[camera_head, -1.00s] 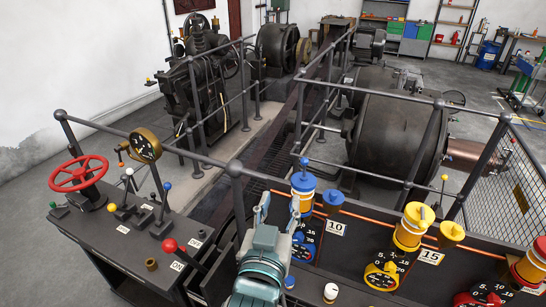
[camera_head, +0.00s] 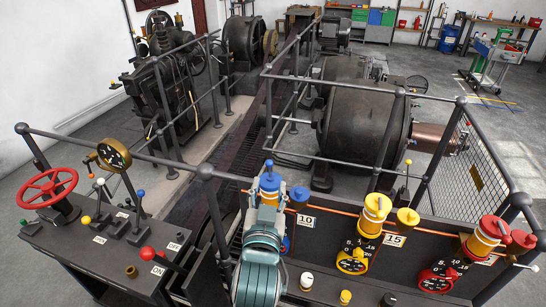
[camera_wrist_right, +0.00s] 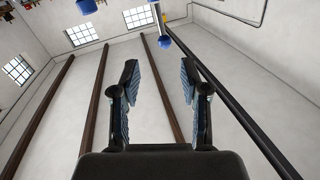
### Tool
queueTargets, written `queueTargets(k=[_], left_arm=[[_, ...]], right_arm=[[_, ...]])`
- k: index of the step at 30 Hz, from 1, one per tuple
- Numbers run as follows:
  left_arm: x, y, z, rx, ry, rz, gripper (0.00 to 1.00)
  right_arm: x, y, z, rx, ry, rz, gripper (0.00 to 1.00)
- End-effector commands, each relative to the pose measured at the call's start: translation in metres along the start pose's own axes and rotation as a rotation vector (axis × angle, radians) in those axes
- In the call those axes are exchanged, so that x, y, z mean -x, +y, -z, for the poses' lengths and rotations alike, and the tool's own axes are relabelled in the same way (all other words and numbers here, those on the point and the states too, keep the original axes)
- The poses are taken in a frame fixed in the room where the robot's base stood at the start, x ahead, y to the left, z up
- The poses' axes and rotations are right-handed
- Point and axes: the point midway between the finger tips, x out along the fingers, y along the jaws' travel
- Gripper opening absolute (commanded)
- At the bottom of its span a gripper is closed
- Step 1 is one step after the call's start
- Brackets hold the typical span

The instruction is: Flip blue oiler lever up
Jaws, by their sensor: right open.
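The blue oiler (camera_head: 269,182) stands on the front panel in the head view, with a small blue tip on top; its lower part is hidden by my arm. A blue cup (camera_head: 299,193) sits just right of it. My right gripper (camera_head: 264,203) is in front of the blue oiler, its fingers overlapping it in the picture; contact cannot be told. In the wrist view the right gripper (camera_wrist_right: 160,85) is open with nothing between its fingers. A small blue end on a thin rod (camera_wrist_right: 164,41) shows beyond the fingertips. The lever's position is unclear. My left gripper is not in view.
Yellow oilers (camera_head: 374,213) and red oilers (camera_head: 486,238) stand to the right along the panel. A console with a red handwheel (camera_head: 50,187) and several knobbed levers is at left. Dark railings (camera_head: 330,160) and a large dark drum (camera_head: 360,125) stand behind.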

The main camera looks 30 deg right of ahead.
Motion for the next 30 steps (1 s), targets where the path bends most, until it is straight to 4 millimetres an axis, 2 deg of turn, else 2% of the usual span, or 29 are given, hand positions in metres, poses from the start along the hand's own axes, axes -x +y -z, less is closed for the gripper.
queueTargets(k=[6, 12, 18, 22, 30], left_arm=[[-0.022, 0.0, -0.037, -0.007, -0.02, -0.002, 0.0], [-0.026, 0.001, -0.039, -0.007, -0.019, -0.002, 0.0], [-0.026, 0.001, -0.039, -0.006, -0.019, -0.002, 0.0], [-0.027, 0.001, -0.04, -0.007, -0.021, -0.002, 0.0], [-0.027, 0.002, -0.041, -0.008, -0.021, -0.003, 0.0]], right_arm=[[-0.008, -0.002, 0.002, 0.005, -0.002, 0.003, 0.45], [-0.056, -0.001, -0.002, 0.008, -0.001, 0.0, 0.45], [-0.087, 0.001, -0.002, 0.004, -0.003, 0.001, 0.45], [-0.095, 0.0, -0.002, 0.003, -0.002, 0.003, 0.45], [-0.096, -0.002, -0.002, 0.003, -0.002, 0.004, 0.45]])
